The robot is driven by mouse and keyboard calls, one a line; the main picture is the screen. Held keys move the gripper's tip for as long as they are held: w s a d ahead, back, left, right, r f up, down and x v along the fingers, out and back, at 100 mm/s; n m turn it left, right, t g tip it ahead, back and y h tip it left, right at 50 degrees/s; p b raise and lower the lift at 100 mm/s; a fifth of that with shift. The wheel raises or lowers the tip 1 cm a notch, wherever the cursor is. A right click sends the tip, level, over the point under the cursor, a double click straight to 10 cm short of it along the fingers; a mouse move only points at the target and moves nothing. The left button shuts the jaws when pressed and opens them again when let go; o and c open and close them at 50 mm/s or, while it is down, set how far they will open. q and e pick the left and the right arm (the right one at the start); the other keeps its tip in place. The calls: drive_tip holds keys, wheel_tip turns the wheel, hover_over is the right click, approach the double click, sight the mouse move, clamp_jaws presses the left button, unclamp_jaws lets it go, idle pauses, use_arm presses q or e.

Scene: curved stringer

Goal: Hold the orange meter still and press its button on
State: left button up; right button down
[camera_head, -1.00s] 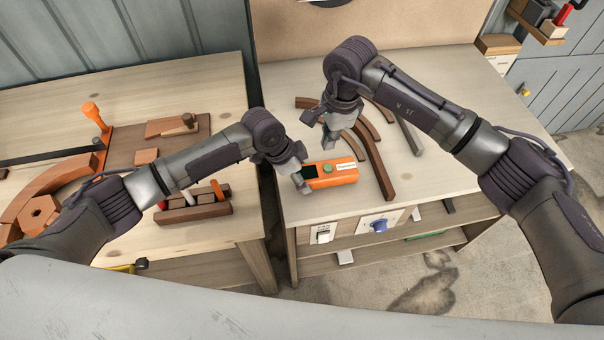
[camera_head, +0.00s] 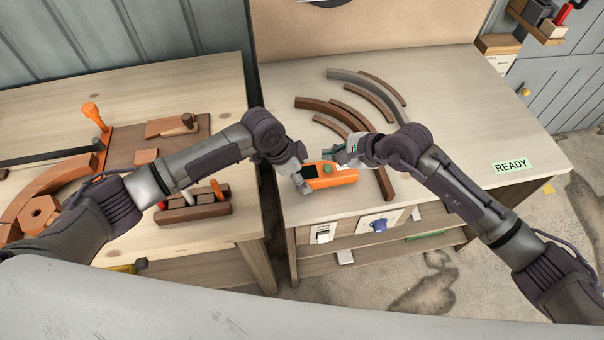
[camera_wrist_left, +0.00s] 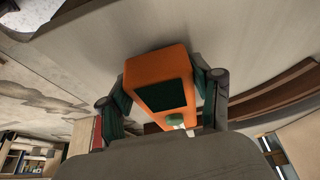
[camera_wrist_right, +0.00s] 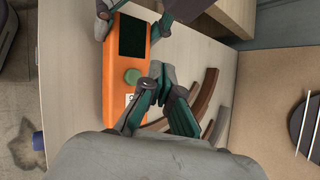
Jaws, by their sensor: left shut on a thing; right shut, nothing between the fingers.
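The orange meter (camera_head: 340,179) lies on the right-hand bench, near its front edge. It has a dark screen and a round green button (camera_head: 327,169); both also show in the right wrist view, where the button (camera_wrist_right: 132,76) is clear of the fingers. My left gripper (camera_head: 304,180) is shut on the meter's screen end, with one finger on each side in the left wrist view (camera_wrist_left: 165,92). My right gripper (camera_head: 341,154) is shut and empty, close to the button. In the right wrist view its fingertips (camera_wrist_right: 158,76) are beside the button; their height above the meter is unclear.
Curved dark wood strips (camera_head: 331,105) and a grey curved strip (camera_head: 365,85) lie behind the meter. A green READY label (camera_head: 512,166) is at the bench's right. A second bench (camera_head: 190,236) at left holds clamps and wood blocks. A blue knob (camera_head: 379,226) is on the bench front.

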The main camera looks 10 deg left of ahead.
sight(318, 164)
drive_tip(key=shift+f, duration=1.35)
drive_tip(key=shift+f, duration=0.15)
idle(0.3)
drive_tip(key=shift+f, duration=0.25)
drive_tip(key=shift+r, duration=0.45)
idle(0.3)
drive_tip(key=shift+r, duration=3)
